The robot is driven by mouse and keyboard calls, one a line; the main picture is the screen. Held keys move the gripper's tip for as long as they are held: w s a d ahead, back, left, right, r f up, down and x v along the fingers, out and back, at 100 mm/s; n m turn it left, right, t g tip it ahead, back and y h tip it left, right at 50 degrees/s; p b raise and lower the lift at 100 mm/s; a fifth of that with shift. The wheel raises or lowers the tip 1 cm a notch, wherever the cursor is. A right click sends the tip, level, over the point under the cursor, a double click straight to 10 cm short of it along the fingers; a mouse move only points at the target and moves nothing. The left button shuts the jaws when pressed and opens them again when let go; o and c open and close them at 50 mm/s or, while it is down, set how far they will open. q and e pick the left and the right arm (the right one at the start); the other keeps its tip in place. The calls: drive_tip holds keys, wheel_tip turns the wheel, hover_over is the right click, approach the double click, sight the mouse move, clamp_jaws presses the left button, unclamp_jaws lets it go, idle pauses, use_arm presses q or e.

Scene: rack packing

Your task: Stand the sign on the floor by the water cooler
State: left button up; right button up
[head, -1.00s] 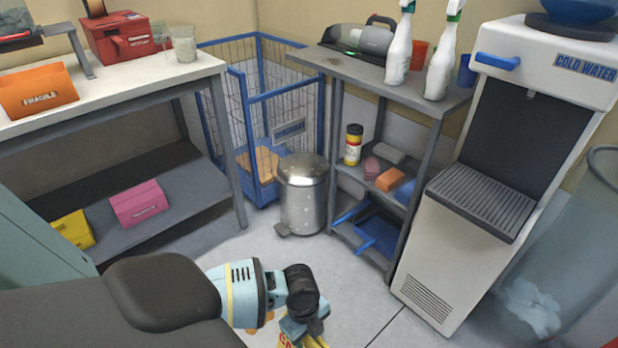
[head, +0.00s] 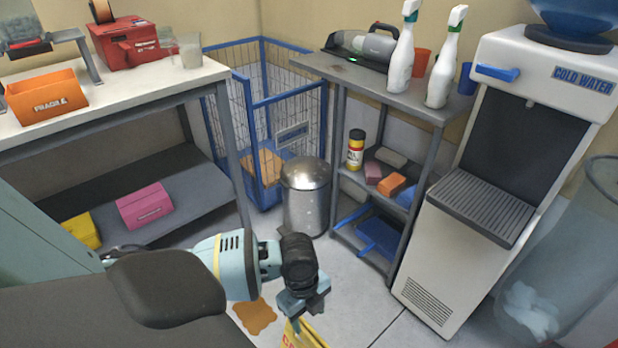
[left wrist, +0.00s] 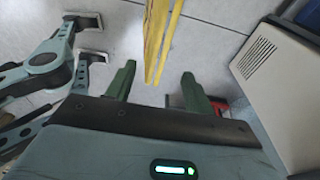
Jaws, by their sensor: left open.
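The yellow sign (head: 306,336) shows only in part at the bottom edge of the head view, just below my left gripper (head: 303,303). In the left wrist view the sign (left wrist: 160,40) appears as narrow yellow panels seen almost edge-on, close together above the pale floor. My left gripper (left wrist: 158,87) is open there, with one green finger on each side of the sign's near end. I see no finger touching it. The sign's foot is hidden, so I cannot tell how it rests. The water cooler (head: 455,250) stands to the right of the gripper. My right gripper is not seen.
A brown-orange spill (head: 255,316) lies on the floor left of the sign. A metal bin (head: 305,200) and a grey shelf cart (head: 410,110) stand behind. A clear bin (head: 560,265) is right of the cooler. Floor between the gripper and cooler is clear.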

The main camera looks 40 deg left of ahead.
use_arm(q)
drive_tip(key=shift+a+r, duration=0.15)
drive_tip(key=shift+r, duration=0.65)
drive_tip(key=s+d+f+n+t+h, duration=0.3)
drive_tip(key=s+d+f+n, duration=0.6)
drive_tip(key=s, duration=0.4)
drive_tip(key=s+a+r+n+t+y, duration=0.1)
drive_tip(key=s+n+t+y, duration=0.1)
drive_tip(key=s+n, duration=0.6)
drive_tip(key=s+t, duration=0.1)
drive_tip(key=s, duration=0.6)
drive_tip(key=shift+s+a+t+y, duration=0.15)
drive_tip(key=shift+s+t+y, duration=0.15)
drive_tip(key=shift+s+y, duration=0.1)
drive_tip(key=shift+r, duration=0.1)
